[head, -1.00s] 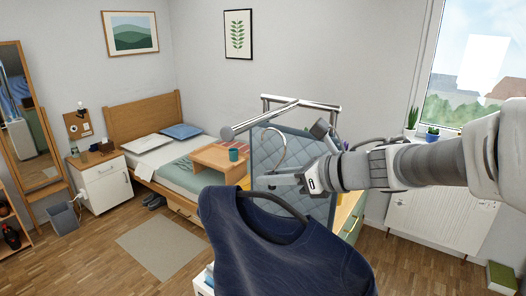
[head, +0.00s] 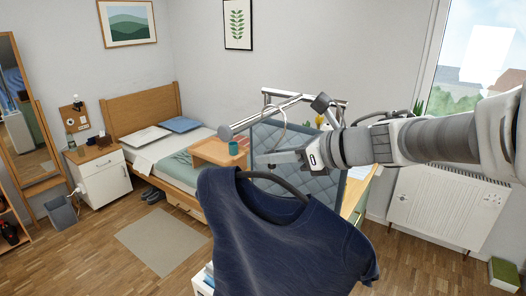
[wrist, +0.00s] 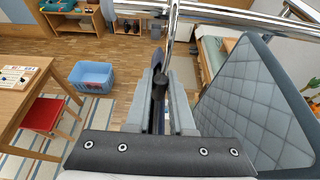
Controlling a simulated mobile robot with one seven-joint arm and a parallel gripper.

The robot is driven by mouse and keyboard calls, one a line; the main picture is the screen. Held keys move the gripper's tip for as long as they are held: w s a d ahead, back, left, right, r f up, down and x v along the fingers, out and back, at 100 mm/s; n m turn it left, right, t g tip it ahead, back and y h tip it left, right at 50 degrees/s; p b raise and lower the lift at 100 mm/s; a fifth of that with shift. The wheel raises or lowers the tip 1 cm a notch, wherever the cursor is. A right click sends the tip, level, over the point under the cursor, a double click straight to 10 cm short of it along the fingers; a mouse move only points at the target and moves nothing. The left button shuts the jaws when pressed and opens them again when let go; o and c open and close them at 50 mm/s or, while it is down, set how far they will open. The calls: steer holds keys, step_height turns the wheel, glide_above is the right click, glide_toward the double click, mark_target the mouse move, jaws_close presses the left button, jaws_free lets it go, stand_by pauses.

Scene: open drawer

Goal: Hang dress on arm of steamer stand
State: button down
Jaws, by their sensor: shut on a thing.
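The navy dress (head: 285,240) hangs from a dark hanger (head: 277,180) with a chrome hook (head: 283,133). My gripper (head: 262,160) is shut on the hanger at the base of the hook, and the wrist view shows the fingers (wrist: 160,95) around its dark neck. The steamer stand has a chrome arm (head: 255,118) with a round end cap and a quilted grey-blue board (head: 315,160). The hook's top overlaps the arm in the head view, and the hook rises past the chrome bar (wrist: 225,14) in the wrist view. I cannot tell whether they touch.
A bed (head: 170,150) with a wooden tray table (head: 212,153) and a nightstand (head: 102,172) stand behind. A radiator (head: 447,208) is under the window at right. The wrist view shows a blue basket (wrist: 90,76) and a wooden table (wrist: 25,95) beyond my gripper.

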mark_target(248, 163)
steer(key=shift+w+a+p, duration=0.2)
steer(key=shift+w+a, duration=0.75)
steer(key=shift+a, duration=0.25)
steer(key=shift+w+a+p, duration=0.15)
steer(key=shift+w+a, duration=0.8)
steer(key=shift+a, duration=0.25)
steer(key=shift+w+a+f, duration=0.1)
steer(key=shift+a+f, duration=0.05)
steer(key=shift+f, duration=0.05)
steer(key=shift+f+b, duration=1.05)
steer(key=shift+b, duration=0.35)
steer(key=c, duration=0.7)
jaws_free()
steer(key=shift+f, duration=0.1)
